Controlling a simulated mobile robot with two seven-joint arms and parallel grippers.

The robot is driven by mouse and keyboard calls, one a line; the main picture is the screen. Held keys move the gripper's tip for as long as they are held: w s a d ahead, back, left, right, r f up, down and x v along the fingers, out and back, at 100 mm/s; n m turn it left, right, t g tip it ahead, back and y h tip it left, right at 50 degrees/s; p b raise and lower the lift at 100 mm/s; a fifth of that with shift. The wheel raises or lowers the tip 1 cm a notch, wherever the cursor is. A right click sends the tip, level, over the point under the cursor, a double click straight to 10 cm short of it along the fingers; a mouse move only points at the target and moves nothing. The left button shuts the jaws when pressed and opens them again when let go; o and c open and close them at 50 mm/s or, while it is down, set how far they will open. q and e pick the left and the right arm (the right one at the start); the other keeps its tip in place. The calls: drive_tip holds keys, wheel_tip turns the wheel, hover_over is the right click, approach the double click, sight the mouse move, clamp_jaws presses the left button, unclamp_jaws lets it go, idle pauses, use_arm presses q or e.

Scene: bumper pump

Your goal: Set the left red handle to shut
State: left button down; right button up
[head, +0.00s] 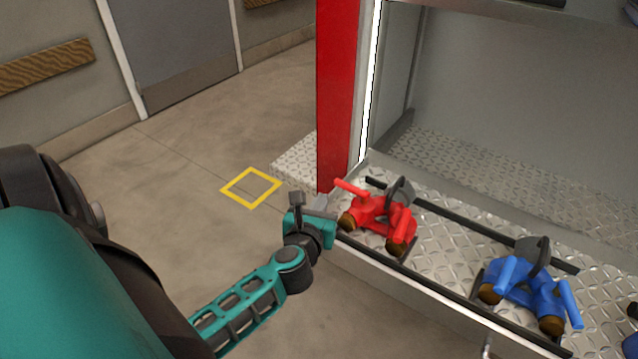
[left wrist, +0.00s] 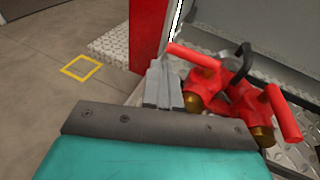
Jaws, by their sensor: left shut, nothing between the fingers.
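A red twin-outlet valve fitting (head: 378,208) with brown caps sits on the metal tread-plate shelf. It also shows in the left wrist view (left wrist: 215,82). Its left red handle (head: 351,188) sticks out toward the upper left; in the left wrist view the handle (left wrist: 193,55) lies just right of and beyond my fingertips. Its right red handle (left wrist: 284,113) slants down to the right. My left gripper (head: 322,205) is just left of the fitting at the shelf edge. Its fingers (left wrist: 163,84) are shut and empty. Whether they touch the fitting is unclear. My right gripper is out of view.
A blue fitting (head: 530,285) with similar handles sits farther right on the shelf (head: 450,235). A red post (head: 338,95) rises behind the left handle. Black rails edge the shelf. The floor to the left, with a yellow square (head: 251,188), is clear.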

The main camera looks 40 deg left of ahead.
use_arm(q)
drive_tip(key=s+d+r, duration=0.1)
drive_tip(key=s, duration=0.7)
drive_tip(key=shift+r, duration=0.35)
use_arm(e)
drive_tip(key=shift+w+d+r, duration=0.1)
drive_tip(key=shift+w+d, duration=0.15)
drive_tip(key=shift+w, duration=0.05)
